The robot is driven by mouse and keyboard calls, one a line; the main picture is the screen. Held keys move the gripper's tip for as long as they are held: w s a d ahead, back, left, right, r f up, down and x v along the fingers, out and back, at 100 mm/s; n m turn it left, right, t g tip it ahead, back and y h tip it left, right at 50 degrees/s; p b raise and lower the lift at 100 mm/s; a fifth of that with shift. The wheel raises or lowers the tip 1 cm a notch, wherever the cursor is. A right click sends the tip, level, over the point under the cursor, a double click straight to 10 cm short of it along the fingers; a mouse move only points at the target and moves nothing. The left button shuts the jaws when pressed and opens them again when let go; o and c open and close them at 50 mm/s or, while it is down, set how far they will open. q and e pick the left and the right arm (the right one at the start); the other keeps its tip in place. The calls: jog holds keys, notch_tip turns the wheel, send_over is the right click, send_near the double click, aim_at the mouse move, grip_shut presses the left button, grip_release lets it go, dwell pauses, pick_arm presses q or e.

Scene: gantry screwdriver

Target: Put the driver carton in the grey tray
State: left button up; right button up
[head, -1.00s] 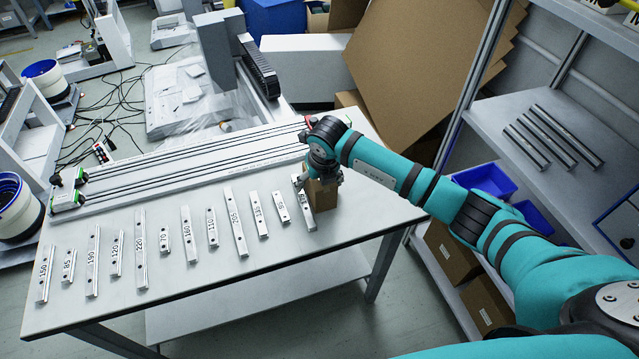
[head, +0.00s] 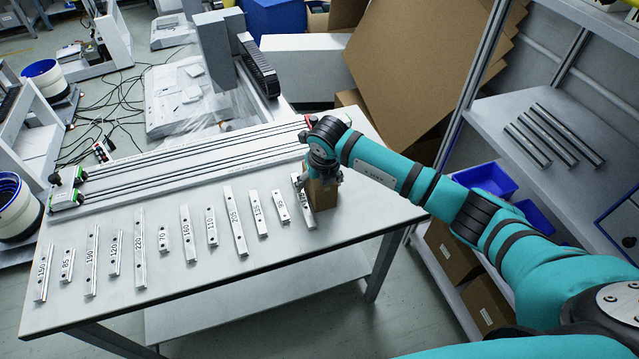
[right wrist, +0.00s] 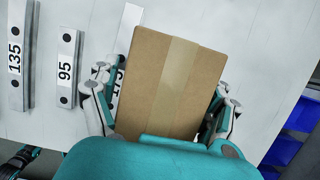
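The driver carton, a brown box with a tape strip (right wrist: 172,85), stands on the white table near its right end; it also shows in the head view (head: 322,195). My right gripper (head: 322,176) is over it, pointing down. In the right wrist view its fingers (right wrist: 165,100) straddle the carton, one on each side. A gap with part of a rail label shows between the left finger and the carton, so the gripper looks open. Contact on the right side is unclear. I cannot make out a grey tray.
Several numbered metal rails (head: 237,222) lie in a row on the table (head: 200,275), one right beside the carton. Long gantry rails (head: 190,172) lie behind them. A shelf at right holds blue bins (head: 487,180) and metal bars (head: 540,135).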

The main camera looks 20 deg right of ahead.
jog(key=c, duration=1.3)
jog(key=shift+c, duration=0.7)
jog(key=shift+r, duration=0.15)
